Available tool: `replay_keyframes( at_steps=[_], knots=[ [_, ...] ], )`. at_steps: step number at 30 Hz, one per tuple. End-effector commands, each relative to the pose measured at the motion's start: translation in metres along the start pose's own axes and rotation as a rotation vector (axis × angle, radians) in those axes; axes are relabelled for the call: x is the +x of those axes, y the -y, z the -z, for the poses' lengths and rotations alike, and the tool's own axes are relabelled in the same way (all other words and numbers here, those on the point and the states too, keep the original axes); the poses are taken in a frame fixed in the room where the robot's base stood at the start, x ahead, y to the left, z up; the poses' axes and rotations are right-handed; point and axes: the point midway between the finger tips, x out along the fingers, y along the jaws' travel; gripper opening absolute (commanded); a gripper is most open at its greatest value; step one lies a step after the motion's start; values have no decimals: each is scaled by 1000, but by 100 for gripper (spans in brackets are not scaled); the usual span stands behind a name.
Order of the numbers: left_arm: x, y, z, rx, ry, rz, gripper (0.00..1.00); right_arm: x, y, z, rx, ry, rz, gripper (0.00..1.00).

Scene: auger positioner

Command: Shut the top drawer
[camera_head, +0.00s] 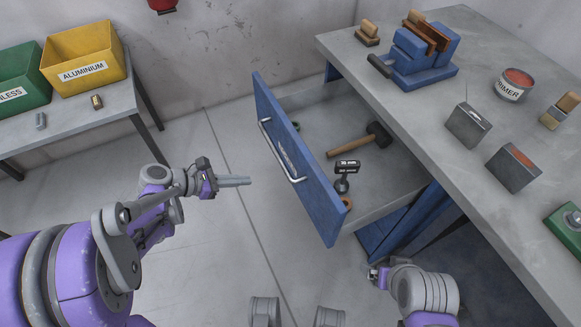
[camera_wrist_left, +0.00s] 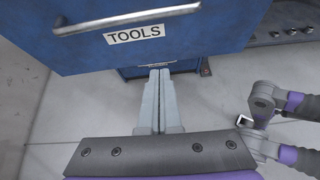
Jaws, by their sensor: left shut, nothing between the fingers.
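The top drawer (camera_head: 298,165) stands pulled out from the workbench, with a blue front and a grey inside. Its front carries a silver bar handle (camera_head: 277,152) and a label that reads TOOLS in the left wrist view (camera_wrist_left: 137,34). My left gripper (camera_head: 249,181) is shut and empty, in front of the drawer front and apart from it. In the left wrist view its fingers (camera_wrist_left: 160,72) lie together below the handle. My right gripper (camera_head: 374,274) is low beside the workbench; its fingers are too small to read.
A hammer (camera_head: 358,141) and other small items lie in the drawer. The workbench top (camera_head: 420,108) holds a blue vice (camera_head: 416,59), a primer tin (camera_head: 514,84) and blocks. At left, a side table (camera_head: 70,121) bears a yellow bin (camera_head: 84,56) and a green bin (camera_head: 20,78). Floor before the drawer is clear.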

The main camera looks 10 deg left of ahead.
Motion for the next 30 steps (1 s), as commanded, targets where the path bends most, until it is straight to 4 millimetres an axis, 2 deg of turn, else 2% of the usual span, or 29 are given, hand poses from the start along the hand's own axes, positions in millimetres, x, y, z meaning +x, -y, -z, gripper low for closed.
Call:
replay_keyframes(
  at_steps=[4,7,20,21,30],
  knots=[
    [3,-6,1,-57,33,-2,0,2,0,-1,0,1,0,100],
    [14,-6,1,-58,33,-1,0,4,0,-2,0,1,0,100],
    [103,-5,-1,-54,32,0,0,20,0,-8,0,8,0,100],
    [108,-5,-6,-54,32,1,0,20,0,-8,0,7,0,100],
    [132,-7,-22,-55,31,-2,0,21,0,-8,0,8,0,100]
  ],
)
